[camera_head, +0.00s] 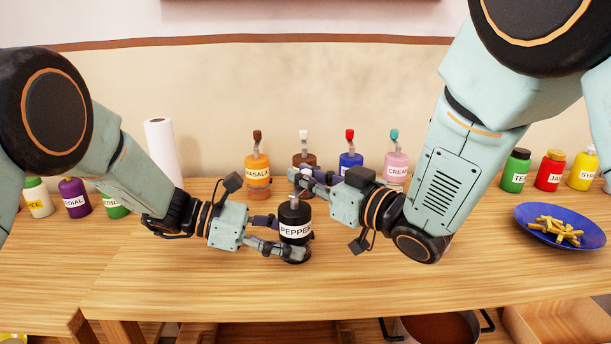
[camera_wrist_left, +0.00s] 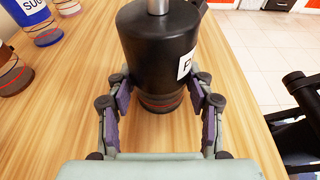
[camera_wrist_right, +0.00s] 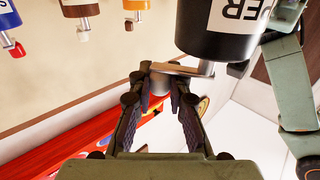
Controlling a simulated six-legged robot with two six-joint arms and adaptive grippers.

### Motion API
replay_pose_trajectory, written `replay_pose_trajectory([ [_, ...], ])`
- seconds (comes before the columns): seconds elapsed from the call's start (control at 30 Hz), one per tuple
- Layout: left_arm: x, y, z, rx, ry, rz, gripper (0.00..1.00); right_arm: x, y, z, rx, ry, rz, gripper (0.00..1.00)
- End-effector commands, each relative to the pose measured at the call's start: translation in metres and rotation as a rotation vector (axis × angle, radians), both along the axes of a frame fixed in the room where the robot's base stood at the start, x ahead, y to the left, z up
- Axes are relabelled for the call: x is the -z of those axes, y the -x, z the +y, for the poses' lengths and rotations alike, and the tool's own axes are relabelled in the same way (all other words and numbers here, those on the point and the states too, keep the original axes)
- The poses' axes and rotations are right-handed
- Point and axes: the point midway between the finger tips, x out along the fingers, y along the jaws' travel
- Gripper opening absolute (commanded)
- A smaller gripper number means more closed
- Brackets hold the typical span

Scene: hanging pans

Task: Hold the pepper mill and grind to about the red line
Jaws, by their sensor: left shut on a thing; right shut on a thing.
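The black pepper mill (camera_head: 295,222) with a white PEPPER label stands upright near the table's middle. My left gripper (camera_head: 286,240) is shut around its lower part. The left wrist view shows the fingers on both sides of the mill's clear base (camera_wrist_left: 160,103), which has reddish bands and dark content; the level against the red line cannot be told. My right gripper (camera_head: 298,176) is above the mill, shut on the knob of its crank (camera_wrist_right: 160,84). The crank's metal arm (camera_wrist_right: 185,69) runs from the knob to the mill's shaft.
Behind the mill stand the masala bottle (camera_head: 257,173), a brown bottle, a blue bottle (camera_head: 350,168) and the cream bottle (camera_head: 396,168). A paper roll (camera_head: 160,150) stands at left. A blue plate of fries (camera_head: 535,217) is at right. The front of the table is clear.

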Motion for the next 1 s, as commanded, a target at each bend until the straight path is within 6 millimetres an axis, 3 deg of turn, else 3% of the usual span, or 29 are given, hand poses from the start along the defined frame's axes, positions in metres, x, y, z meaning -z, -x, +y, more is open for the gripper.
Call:
replay_pose_trajectory([
  [0.17,0.001,0.0,0.0,-0.002,-0.002,0.002,0.2,0.0,0.0,0.0,-0.001,0.0,-0.001,0.0],
  [0.2,0.001,0.0,0.0,-0.002,-0.002,0.002,0.2,0.0,0.0,0.0,-0.001,-0.001,-0.001,0.18],
  [0.5,0.001,0.0,0.0,-0.001,-0.001,0.001,0.2,0.0,0.0,0.0,-0.001,-0.001,-0.001,0.42],
  [0.83,0.001,0.0,0.0,-0.001,-0.001,0.0,0.2,0.0,0.002,-0.002,0.0,-0.001,0.001,0.42],
  [1.0,0.001,0.0,0.0,-0.001,-0.001,0.0,0.2,0.0,0.018,-0.018,0.002,-0.006,0.003,0.42],
])
